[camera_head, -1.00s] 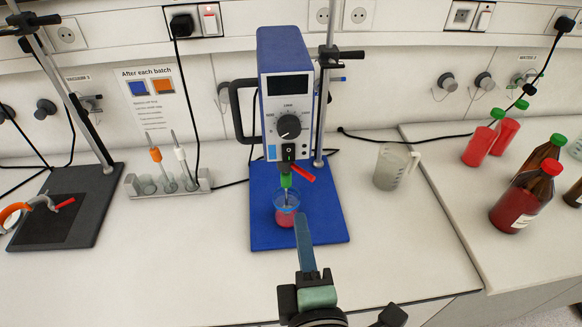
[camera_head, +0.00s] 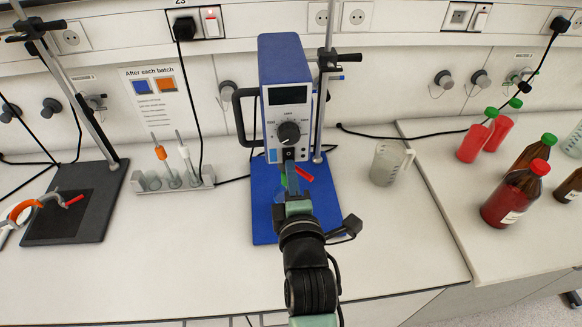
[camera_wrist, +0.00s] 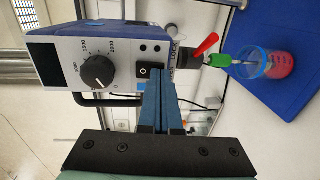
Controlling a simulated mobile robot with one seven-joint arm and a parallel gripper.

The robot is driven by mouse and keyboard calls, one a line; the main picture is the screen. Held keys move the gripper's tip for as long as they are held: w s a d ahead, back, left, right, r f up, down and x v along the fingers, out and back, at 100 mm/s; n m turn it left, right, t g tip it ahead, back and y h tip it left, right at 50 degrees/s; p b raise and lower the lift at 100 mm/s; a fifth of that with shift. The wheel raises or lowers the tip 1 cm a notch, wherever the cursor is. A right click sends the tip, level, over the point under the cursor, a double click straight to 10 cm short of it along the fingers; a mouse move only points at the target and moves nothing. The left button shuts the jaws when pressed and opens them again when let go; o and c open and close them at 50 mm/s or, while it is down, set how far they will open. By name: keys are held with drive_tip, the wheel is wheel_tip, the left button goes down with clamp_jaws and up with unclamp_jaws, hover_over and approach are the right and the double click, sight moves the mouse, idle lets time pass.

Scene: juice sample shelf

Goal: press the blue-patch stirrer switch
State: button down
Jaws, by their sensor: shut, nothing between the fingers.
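The stirrer (camera_head: 284,62) is a blue overhead unit with a dark display, a round black dial (camera_head: 289,133) and a small light-blue patch (camera_head: 272,156) low on its front. Its black rocker switch (camera_wrist: 150,71) sits beside the dial in the wrist view. In the head view my gripper mostly covers the switch. My gripper (camera_head: 290,168) is shut and empty, its blue fingers pointing at the stirrer's lower front. In the wrist view the fingertips (camera_wrist: 156,80) are right by the switch's edge; I cannot tell whether they touch it.
A beaker of red liquid (camera_wrist: 281,66) stands under the stirrer on the blue base plate (camera_head: 325,217), beside a red lever (camera_wrist: 205,43). A clear jug (camera_head: 386,165) stands to the right, a pipette rack (camera_head: 205,178) to the left. The front bench is clear.

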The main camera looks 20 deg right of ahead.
drive_tip(key=shift+w+f, duration=0.1)
idle(0.3)
drive_tip(key=shift+w+d+t+b, duration=0.1)
drive_tip(key=shift+t+b, duration=0.2)
drive_tip(key=shift+b, duration=0.65)
